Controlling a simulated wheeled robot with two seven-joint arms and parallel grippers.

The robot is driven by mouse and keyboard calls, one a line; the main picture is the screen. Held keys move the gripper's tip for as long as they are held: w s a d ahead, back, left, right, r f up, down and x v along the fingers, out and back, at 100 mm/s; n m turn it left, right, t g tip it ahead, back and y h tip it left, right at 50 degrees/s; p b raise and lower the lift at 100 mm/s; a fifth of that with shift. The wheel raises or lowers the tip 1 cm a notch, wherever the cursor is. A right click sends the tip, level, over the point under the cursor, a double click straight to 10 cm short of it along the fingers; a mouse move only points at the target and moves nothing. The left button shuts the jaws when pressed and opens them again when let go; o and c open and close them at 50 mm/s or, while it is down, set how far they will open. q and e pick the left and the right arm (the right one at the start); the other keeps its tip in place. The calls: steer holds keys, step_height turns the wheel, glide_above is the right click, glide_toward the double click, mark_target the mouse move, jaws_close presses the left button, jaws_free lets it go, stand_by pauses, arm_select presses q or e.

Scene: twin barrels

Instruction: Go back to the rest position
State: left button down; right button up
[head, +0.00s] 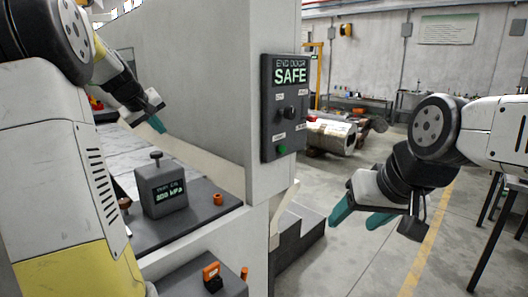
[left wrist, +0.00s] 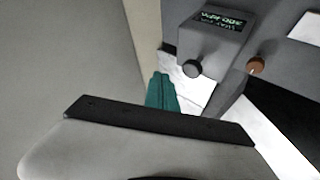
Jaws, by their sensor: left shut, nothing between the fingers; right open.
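My left gripper (head: 157,122) is at the upper left in the head view, close to the grey wall and above the marble-like surface. Its teal fingers are together with nothing between them. In the left wrist view its teal fingers (left wrist: 161,95) point toward the gap beside a grey gauge box. My right gripper (head: 360,216) hangs at the right in the head view, over open floor. Its teal fingers are apart and empty.
The grey gauge box (head: 163,190) with a black knob stands on a dark ledge (head: 205,215), below my left gripper. A control panel (head: 285,105) reading "END DOOR SAFE" is on the wall post. A metal barrel (head: 331,136) lies behind.

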arm_select(q)
steer(key=s+d+m+h, duration=0.1)
steer(key=s+d+m, duration=0.1)
steer(key=s+d, duration=0.6)
steer(key=s+d+f+m+g, duration=0.1)
steer(key=s+d+f+m, duration=0.2)
steer(key=s+d, duration=0.4)
steer(key=s+d+f+m+g, duration=0.1)
steer(key=s+d+f+m, duration=0.2)
steer(key=s, duration=1.3)
steer(key=d+f, duration=0.2)
steer(key=d, duration=0.3)
steer(key=shift+s+f+m+g+h, duration=0.25)
steer(key=shift+s+m+g+h, duration=0.1)
steer(key=shift+m+g+h, duration=0.05)
steer(key=shift+d, duration=0.1)
